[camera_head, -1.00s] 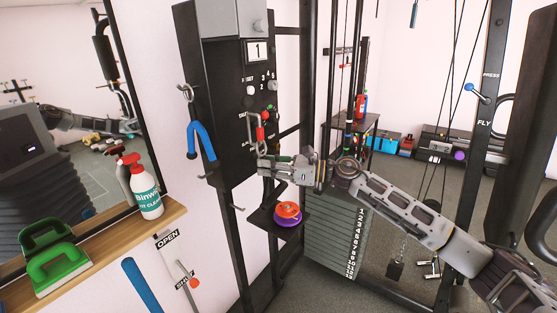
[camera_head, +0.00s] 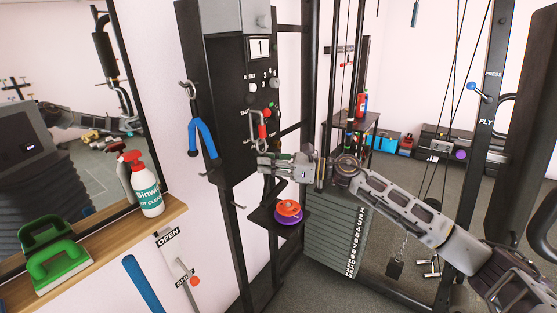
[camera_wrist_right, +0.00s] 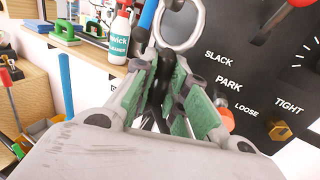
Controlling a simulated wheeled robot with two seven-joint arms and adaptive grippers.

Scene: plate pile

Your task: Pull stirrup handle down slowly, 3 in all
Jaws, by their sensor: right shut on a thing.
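The stirrup handle (camera_head: 252,126) shows as a light metal loop in front of the black panel (camera_head: 233,110). My right gripper (camera_head: 262,164) is at its lower end, coming in from the right. In the right wrist view the grey ring of the handle (camera_wrist_right: 157,30) stands just above my right gripper (camera_wrist_right: 168,78). The green pads are closed on a dark part below the ring, mostly hidden between the fingers. A red part (camera_head: 263,132) shows beside the loop. My left gripper is not in view.
A blue forked handle (camera_head: 203,139) hangs from a hook left of the panel. Orange and purple discs (camera_head: 289,210) lie on a small shelf below my right gripper. A spray bottle (camera_head: 147,190) and a green block (camera_head: 55,267) stand on the wooden ledge beside the mirror.

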